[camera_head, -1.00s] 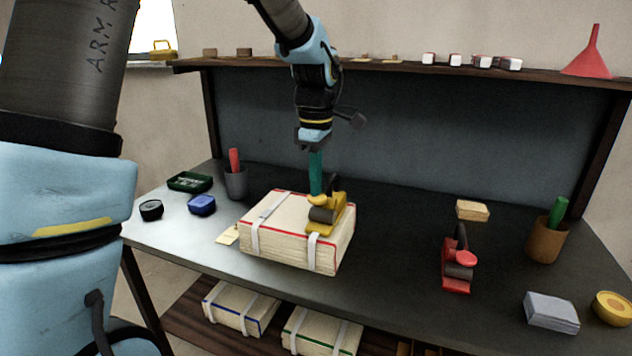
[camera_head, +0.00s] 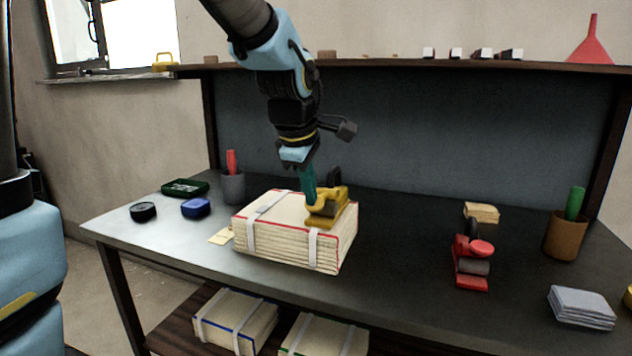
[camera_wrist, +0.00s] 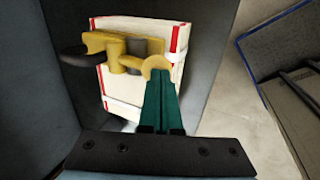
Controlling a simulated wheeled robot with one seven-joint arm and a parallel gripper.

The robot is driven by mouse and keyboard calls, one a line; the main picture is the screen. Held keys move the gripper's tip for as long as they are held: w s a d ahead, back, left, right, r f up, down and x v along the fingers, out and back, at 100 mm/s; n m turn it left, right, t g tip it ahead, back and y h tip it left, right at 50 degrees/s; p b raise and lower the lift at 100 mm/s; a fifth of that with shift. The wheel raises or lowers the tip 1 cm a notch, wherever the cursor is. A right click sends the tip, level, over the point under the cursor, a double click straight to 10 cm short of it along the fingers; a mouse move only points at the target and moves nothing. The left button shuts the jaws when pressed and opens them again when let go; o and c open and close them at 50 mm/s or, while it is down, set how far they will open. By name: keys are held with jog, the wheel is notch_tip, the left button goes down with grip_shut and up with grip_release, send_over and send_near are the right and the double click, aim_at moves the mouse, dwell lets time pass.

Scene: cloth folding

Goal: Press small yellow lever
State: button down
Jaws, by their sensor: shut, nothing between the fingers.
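The yellow device with a small round yellow lever (camera_head: 314,208) sits on top of a cream, red-edged bundle (camera_head: 275,245) bound with white straps. In the wrist view the round lever (camera_wrist: 156,65) shows just beyond the tips of my gripper, beside the dark roller of the yellow body (camera_wrist: 117,60). My gripper (camera_head: 308,197) has teal fingers, closed together and pointing down at the lever. In the wrist view my gripper (camera_wrist: 158,76) overlaps the lever's near edge; I cannot tell whether it touches.
A similar red device (camera_head: 472,262) stands on the table to the right. A blue box (camera_head: 195,207), green tray (camera_head: 185,188) and grey cup (camera_head: 233,187) are on the left. A brown cup (camera_head: 566,235) and grey stack (camera_head: 581,307) are at right. The table's front middle is clear.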

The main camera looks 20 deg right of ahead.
jog(key=shift+r, duration=0.2)
jog(key=shift+r+p, duration=0.7)
jog(key=shift+r, duration=0.05)
